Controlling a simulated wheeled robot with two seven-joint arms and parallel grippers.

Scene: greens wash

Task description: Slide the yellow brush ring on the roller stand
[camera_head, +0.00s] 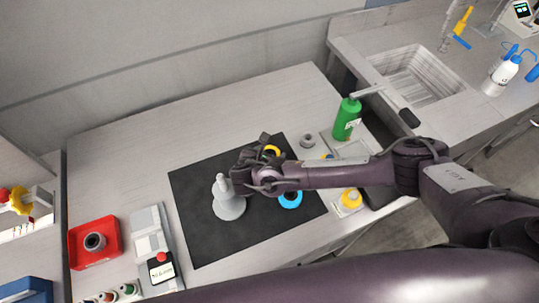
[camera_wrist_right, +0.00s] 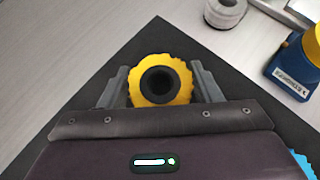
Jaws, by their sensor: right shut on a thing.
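The yellow brush ring (camera_wrist_right: 183,93), with a dark round hub and open middle, sits between the fingers of my right gripper (camera_wrist_right: 161,86). In the head view the ring (camera_head: 271,150) shows partly behind the gripper, over the far part of the black mat. I cannot tell whether it touches the mat. The roller stand appears to be the pale grey cone-shaped post (camera_head: 229,203) on a round base, standing upright on the mat, left of and nearer than the ring. No ring shows on its post. My left gripper is not in view.
A blue ring (camera_head: 290,200) lies on the black mat (camera_head: 200,235) beneath my right forearm. A green bottle (camera_head: 347,119), a grey-white roll (camera_head: 307,140) and a yellow-topped container (camera_head: 350,199) stand to the right. A red tray (camera_head: 76,254) is at left. The counter behind is clear.

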